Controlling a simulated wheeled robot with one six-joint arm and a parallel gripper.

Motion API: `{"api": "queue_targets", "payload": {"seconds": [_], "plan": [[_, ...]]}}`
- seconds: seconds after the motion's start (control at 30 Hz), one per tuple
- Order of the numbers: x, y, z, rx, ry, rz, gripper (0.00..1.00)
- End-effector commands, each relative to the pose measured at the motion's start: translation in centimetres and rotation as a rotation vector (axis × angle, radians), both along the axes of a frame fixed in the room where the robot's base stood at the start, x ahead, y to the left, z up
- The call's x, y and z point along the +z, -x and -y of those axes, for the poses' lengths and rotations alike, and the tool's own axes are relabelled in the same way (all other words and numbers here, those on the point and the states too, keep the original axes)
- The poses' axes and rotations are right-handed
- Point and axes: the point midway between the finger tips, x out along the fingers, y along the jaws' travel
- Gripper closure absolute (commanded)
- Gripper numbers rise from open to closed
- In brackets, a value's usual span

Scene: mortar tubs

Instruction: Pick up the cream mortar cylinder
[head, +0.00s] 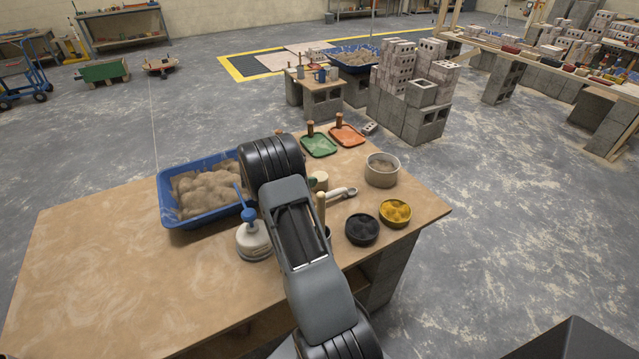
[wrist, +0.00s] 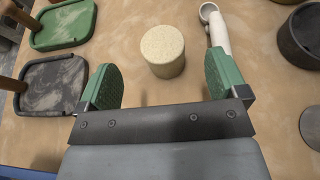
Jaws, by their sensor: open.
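The cream mortar cylinder (wrist: 163,49) stands on the tan tabletop in the wrist view, just beyond my gripper's fingertips and roughly centred between them. My gripper (wrist: 162,80) is open, with its green pads spread apart and nothing between them. In the head view the cylinder (head: 320,180) shows only in part beside my arm, which hides its left side. The gripper itself is hidden behind my arm in the head view.
A white scoop-like tool (wrist: 214,28) lies close to the right finger. A dark tray (wrist: 55,84) and a green tray (wrist: 62,25) lie to the left. Black (head: 362,228) and yellow (head: 395,212) tubs, a pale tub (head: 381,170) and a blue mortar tub (head: 181,222) share the table.

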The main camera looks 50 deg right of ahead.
Motion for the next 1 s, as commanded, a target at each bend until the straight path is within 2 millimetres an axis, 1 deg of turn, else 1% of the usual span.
{"api": "queue_targets", "payload": {"seconds": [0.03, 0.07, 0.2, 0.57, 0.83, 0.9, 1.0], "plan": [[-0.9, 0.0, 0.0, 0.000, -0.002, -0.003, 0.08], [-1.4, 0.0, 0.0, 0.001, -0.002, -0.002, 0.08], [-1.8, 0.5, 1.5, -0.003, 0.000, 0.001, 0.08], [-2.4, 0.9, 3.0, -0.002, 0.000, 0.003, 0.08], [-3.7, 1.7, 6.1, -0.004, -0.001, 0.002, 0.08], [-4.0, 1.8, 6.6, -0.002, -0.001, 0.002, 0.08], [-4.1, 1.8, 6.7, 0.000, 0.000, 0.002, 0.08]]}}
